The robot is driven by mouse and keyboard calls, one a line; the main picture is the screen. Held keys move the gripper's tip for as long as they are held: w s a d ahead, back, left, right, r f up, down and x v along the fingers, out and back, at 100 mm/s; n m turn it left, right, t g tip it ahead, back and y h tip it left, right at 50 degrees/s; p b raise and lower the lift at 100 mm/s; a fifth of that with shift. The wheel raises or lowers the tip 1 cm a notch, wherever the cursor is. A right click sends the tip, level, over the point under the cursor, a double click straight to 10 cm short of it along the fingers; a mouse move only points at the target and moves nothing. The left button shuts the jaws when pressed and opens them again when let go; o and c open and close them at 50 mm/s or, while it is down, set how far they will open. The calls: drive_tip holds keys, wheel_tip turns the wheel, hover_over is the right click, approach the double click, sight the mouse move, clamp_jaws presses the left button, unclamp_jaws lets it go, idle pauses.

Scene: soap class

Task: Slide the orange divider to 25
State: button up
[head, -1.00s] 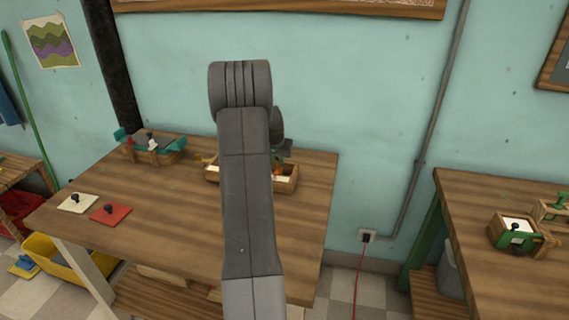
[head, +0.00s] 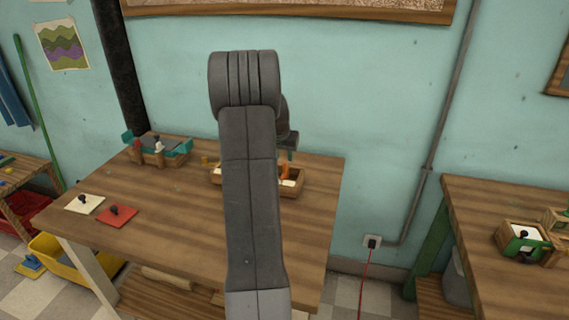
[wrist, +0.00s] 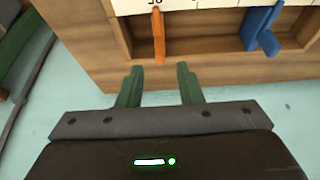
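The orange divider (wrist: 158,36) stands in a wooden tray (wrist: 220,45) in the wrist view, beside a pale scale strip (wrist: 190,6) whose marks are cut off and hard to read. It also shows in the head view (head: 285,171), just right of my arm. A blue divider (wrist: 260,30) stands to its right in the wrist view. My gripper (wrist: 157,70) is open and empty, its two green fingers apart. Its fingertips are just short of the orange divider, which lies roughly in line with the gap between them. My arm hides the middle of the tray in the head view.
The tray rests on a wooden table (head: 180,215). A teal and wood holder (head: 158,150) stands at the back left, and a cream plate (head: 85,204) and a red plate (head: 118,216) with knobs lie at the left. The table's right side is clear.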

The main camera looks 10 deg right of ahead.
sight(286, 163)
drive_tip(key=v, duration=0.8)
drive_tip(key=shift+f, duration=0.2)
drive_tip(key=x, duration=1.3)
drive_tip(key=shift+w+f+p, duration=0.25)
drive_tip(key=shift+f+p, duration=0.05)
drive_tip(key=shift+p, duration=0.05)
drive_tip(key=shift+s+d, duration=0.15)
drive_tip(key=shift+d, duration=0.15)
drive_tip(key=shift+r, duration=0.1)
